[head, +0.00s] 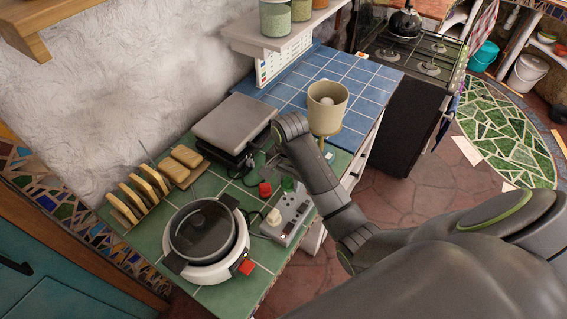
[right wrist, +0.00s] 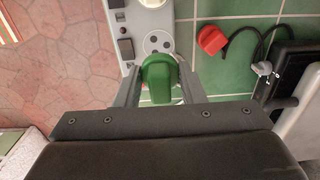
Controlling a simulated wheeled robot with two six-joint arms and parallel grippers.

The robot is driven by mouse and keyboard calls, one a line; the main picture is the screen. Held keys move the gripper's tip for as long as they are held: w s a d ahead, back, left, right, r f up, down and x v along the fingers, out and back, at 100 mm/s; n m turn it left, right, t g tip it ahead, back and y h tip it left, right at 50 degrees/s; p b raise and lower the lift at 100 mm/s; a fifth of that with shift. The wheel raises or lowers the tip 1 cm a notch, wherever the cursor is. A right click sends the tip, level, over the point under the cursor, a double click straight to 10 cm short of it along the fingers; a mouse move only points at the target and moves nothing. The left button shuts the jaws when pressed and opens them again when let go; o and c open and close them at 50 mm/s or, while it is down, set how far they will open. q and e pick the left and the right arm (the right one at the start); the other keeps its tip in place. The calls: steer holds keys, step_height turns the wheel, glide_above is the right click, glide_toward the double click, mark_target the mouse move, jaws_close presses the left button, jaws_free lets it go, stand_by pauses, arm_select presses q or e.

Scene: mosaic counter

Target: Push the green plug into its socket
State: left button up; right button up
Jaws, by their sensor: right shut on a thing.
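The green plug (right wrist: 160,77) is between the two fingers of my right gripper (right wrist: 158,84), which is shut on it. In the head view the green plug (head: 288,184) shows at the far end of the grey power strip (head: 291,212). In the right wrist view a round socket face with dark holes (right wrist: 157,42) on the strip (right wrist: 152,17) lies just beyond the plug. The plug hides what is under it, and I cannot tell its height above the strip. My left gripper is out of view.
A red plug (head: 265,189) with a black cable lies on the green tiles beside the strip. A cream plug (head: 273,217) is at the strip's left side. A lidded cooker (head: 203,232), a grey-lidded appliance (head: 232,124) and a beige cup-shaped vessel (head: 327,104) stand nearby.

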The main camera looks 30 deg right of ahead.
steer(key=shift+a+f, duration=0.15)
steer(key=shift+f, duration=0.15)
steer(key=shift+s+f, duration=0.25)
steer(key=shift+f, duration=0.8)
steer(key=shift+w+f, duration=0.15)
steer(key=shift+f, duration=0.9)
steer(key=shift+f, duration=1.2)
stand_by(0.7)
